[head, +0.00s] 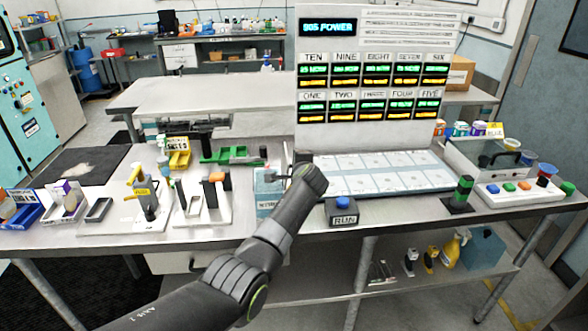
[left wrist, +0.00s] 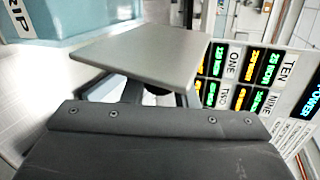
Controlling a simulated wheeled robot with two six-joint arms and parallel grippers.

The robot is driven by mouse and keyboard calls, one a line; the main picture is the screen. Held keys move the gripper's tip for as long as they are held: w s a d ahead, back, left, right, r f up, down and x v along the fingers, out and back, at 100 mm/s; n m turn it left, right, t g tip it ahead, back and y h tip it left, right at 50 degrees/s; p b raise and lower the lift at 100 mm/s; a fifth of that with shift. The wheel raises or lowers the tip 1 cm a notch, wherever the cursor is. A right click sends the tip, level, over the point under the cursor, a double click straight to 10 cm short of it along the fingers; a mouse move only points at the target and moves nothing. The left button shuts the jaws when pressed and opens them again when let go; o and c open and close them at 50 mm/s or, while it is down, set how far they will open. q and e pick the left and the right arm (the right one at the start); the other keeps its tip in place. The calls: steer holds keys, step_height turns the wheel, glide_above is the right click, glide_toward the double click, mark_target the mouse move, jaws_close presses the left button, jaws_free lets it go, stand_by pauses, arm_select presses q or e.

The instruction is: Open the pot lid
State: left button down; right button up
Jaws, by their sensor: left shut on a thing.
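My left arm reaches up from the bottom of the head view, and its gripper (head: 284,170) is by a pale blue box (head: 266,202) near the bench's front edge. The left wrist view shows a flat grey square plate, which looks like the lid (left wrist: 150,52), just beyond my gripper. A dark piece shows at its lower edge, and my left gripper is shut on it. The pale blue box (left wrist: 85,18), with a label ending in "RIP", shows behind the plate. Whether plate and box touch is unclear. The fingertips are mostly hidden. My right gripper is not in view.
A blue RUN button (head: 343,203) is just right of my wrist. A tall display panel (head: 420,30) stands behind. Small fixtures (head: 205,200) crowd the left, and a clear-lidded tank (head: 480,165) is at right. Green trays (head: 232,155) lie behind my gripper.

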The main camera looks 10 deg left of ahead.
arm_select(q)
steer(key=shift+d+f, duration=0.1)
stand_by(0.5)
steer(key=c, duration=1.2)
jaws_free()
